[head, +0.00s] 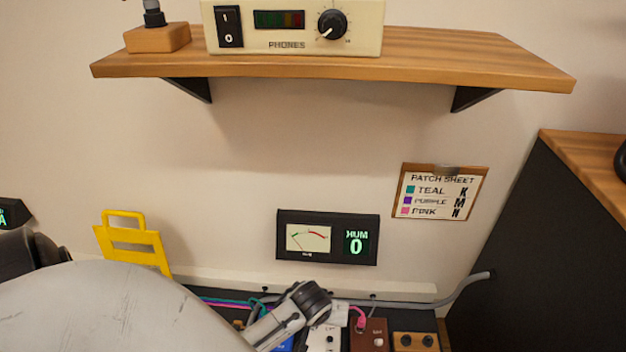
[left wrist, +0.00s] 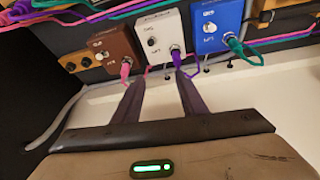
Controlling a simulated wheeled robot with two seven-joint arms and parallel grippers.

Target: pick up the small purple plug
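In the left wrist view the small purple plug (left wrist: 177,56) sits in the front of a white box (left wrist: 158,38), with a purple cable running from it. My left gripper (left wrist: 159,77) is open and empty, its fingers pointing toward the boxes. The purple plug is just beyond the tip of the right-hand finger in that view; I cannot tell whether they touch. In the head view my left arm covers the purple plug and the gripper's fingers. The white box (head: 324,338) partly shows there. My right gripper is in neither view.
A pink plug (left wrist: 125,69) sits in a brown box (left wrist: 114,46), close to the other fingertip. A teal plug (left wrist: 231,41) sits in a blue box (left wrist: 215,22). Cables run along the boxes. A wooden shelf (head: 440,70) overhangs above; a black cabinet (head: 540,260) stands right.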

